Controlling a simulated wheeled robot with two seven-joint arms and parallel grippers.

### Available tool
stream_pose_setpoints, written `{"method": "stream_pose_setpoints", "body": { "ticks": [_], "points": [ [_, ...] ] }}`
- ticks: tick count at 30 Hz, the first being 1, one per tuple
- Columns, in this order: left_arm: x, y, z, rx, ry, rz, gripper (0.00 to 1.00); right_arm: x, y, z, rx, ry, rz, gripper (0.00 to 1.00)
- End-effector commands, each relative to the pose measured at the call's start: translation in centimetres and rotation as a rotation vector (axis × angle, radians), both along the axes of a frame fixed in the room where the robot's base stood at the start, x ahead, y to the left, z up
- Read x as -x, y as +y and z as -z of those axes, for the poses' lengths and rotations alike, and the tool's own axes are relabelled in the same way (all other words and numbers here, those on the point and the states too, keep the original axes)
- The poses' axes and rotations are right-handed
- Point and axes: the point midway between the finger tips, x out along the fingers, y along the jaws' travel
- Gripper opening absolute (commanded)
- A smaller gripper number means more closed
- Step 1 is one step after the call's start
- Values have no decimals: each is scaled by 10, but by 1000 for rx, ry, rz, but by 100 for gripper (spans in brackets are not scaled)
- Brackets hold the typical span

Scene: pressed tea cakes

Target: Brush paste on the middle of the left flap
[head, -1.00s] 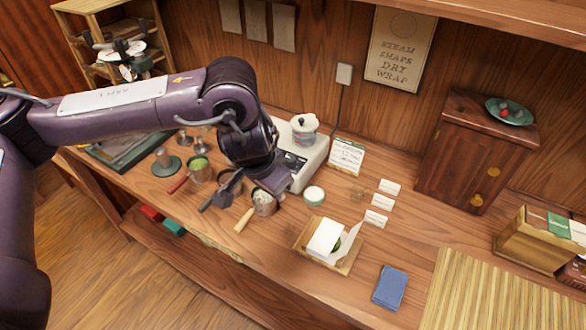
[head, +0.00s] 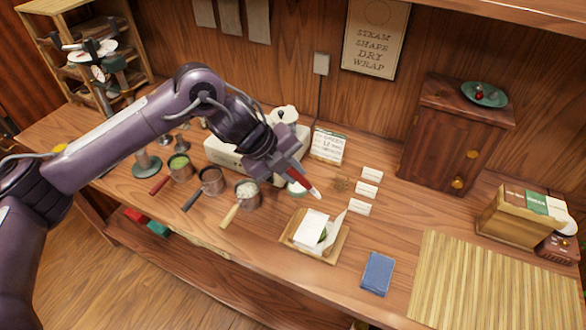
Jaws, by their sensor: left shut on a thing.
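My left gripper (head: 283,167) is shut on a brush (head: 300,182) with a red body and a pale tip. The brush slants down to the right, its tip above the table behind the wooden tray (head: 288,241), apart from the paper. On the tray lies a white paper wrapper (head: 312,226). One part lies flat on the left, and another flap (head: 334,229) stands up on the right. A dark green bit of the cake (head: 322,237) shows between them. A small pot with white contents (head: 295,188) is partly hidden behind the brush. My right gripper is out of view.
Several handled cups (head: 246,194) stand left of the tray. White cards (head: 366,190) stand to its right. A blue cloth or booklet (head: 377,272) and a slatted mat (head: 480,285) lie at the front right. A wooden cabinet (head: 444,135) stands behind.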

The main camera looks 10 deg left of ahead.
Motion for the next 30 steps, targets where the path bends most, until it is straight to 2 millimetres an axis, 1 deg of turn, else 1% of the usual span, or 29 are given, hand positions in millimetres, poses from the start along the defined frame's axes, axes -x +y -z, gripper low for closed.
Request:
{"method": "stream_pose_setpoints", "body": {
  "ticks": [3, 8, 14, 21, 24, 30],
  "points": [
    [-2, -2, 1, 7, -14, 63, 0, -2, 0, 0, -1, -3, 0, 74],
    [-2, -3, 6, 8, -20, 82, 0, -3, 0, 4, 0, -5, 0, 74],
    [-2, -2, 22, 7, -19, 81, 0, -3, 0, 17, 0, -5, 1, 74],
    [-2, -2, 48, 5, -18, 80, 0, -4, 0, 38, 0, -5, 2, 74],
    [-2, -2, 56, 6, -18, 80, 0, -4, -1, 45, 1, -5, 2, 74],
    [-2, -2, 61, 7, -20, 80, 0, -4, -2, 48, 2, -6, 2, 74]
  ]
}}
